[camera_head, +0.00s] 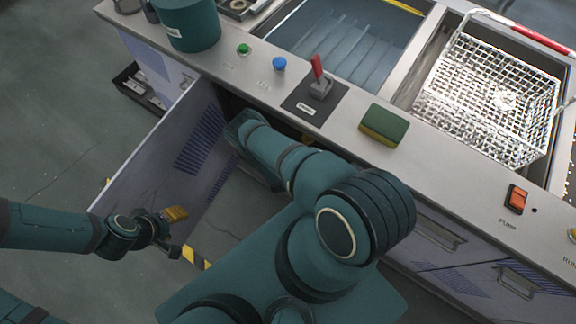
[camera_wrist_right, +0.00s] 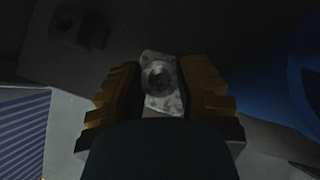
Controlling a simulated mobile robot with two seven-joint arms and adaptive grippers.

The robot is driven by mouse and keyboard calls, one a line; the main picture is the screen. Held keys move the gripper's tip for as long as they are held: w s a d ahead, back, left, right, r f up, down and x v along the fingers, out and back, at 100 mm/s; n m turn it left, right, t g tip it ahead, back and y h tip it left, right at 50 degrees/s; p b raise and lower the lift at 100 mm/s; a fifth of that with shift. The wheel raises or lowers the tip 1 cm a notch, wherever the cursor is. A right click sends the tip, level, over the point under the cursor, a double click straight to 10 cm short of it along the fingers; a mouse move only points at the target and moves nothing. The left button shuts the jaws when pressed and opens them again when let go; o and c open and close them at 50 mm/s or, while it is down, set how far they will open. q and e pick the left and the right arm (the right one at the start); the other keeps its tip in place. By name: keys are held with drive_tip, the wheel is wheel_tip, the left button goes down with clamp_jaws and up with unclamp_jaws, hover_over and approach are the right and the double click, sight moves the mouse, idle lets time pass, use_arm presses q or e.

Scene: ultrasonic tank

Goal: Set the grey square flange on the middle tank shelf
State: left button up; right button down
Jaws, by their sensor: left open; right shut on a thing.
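The grey square flange (camera_wrist_right: 160,82), a small worn metal piece with a round boss, sits between the ribbed orange-brown pads of my right gripper (camera_wrist_right: 163,95) in the right wrist view. My right gripper is shut on it. In the head view, my right arm reaches through the open cabinet door under the counter, so that gripper and the flange are hidden there. My left gripper (camera_head: 172,231) is open and empty in front of the door, at the lower left. I cannot make out the middle tank shelf for certain.
The open cabinet door (camera_head: 165,150) stands left of my right arm. On the counter are a teal container (camera_head: 189,22), a red-handled lever (camera_head: 319,80) and a green-yellow sponge (camera_head: 384,125). A wire basket (camera_head: 490,90) sits in the right basin. A dark block (camera_wrist_right: 78,27) shows in the dim wrist view.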

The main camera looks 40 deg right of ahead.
idle(0.3)
drive_tip(key=c, duration=0.8)
unclamp_jaws()
drive_tip(key=shift+f, duration=0.1)
drive_tip(key=shift+o, duration=0.2)
